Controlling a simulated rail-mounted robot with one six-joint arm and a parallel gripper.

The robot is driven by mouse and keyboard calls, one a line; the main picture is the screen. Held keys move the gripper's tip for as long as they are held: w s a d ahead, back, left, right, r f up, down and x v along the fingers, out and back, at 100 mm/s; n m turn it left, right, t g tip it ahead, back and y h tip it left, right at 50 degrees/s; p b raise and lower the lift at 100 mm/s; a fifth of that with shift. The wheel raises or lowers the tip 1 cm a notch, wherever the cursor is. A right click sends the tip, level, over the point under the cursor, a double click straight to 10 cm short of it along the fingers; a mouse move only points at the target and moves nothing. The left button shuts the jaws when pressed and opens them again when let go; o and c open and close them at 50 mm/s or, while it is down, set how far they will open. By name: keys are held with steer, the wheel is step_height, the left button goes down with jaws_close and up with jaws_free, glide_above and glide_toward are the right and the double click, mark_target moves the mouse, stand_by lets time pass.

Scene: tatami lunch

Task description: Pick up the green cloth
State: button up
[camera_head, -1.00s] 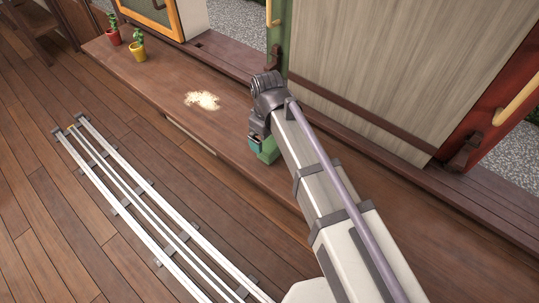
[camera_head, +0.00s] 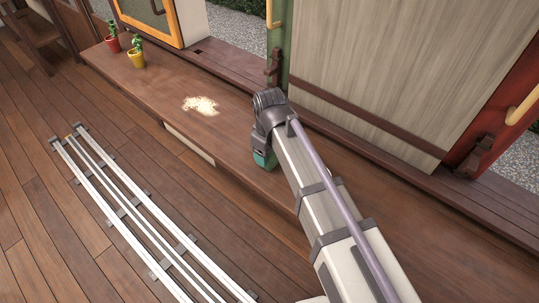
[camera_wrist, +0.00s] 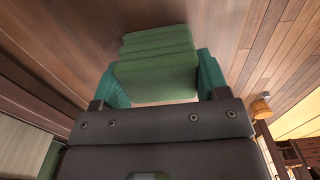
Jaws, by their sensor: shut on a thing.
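The green cloth (camera_wrist: 157,52) is a folded, ridged bundle between the two teal fingers of my gripper (camera_wrist: 160,80) in the wrist view. The fingers press on its left and right sides, so my gripper is shut on it. In the head view my gripper (camera_head: 264,160) is over the brown wooden ledge, and the arm hides most or all of the cloth there. I cannot tell how high the cloth is above the ledge.
A pale powdery patch (camera_head: 200,105) lies on the wooden ledge (camera_head: 165,88) left of my gripper. A red pot (camera_head: 113,44) and a yellow pot (camera_head: 136,59) with plants stand at its far left. Sliding panels (camera_head: 370,70) stand behind. White rails (camera_head: 140,215) run along the floor.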

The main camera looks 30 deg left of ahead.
steer(key=shift+c, duration=1.1)
step_height(320, 180, up, 10)
steer(key=p, duration=1)
steer(key=shift+r, duration=0.15)
steer(key=shift+f, duration=0.2)
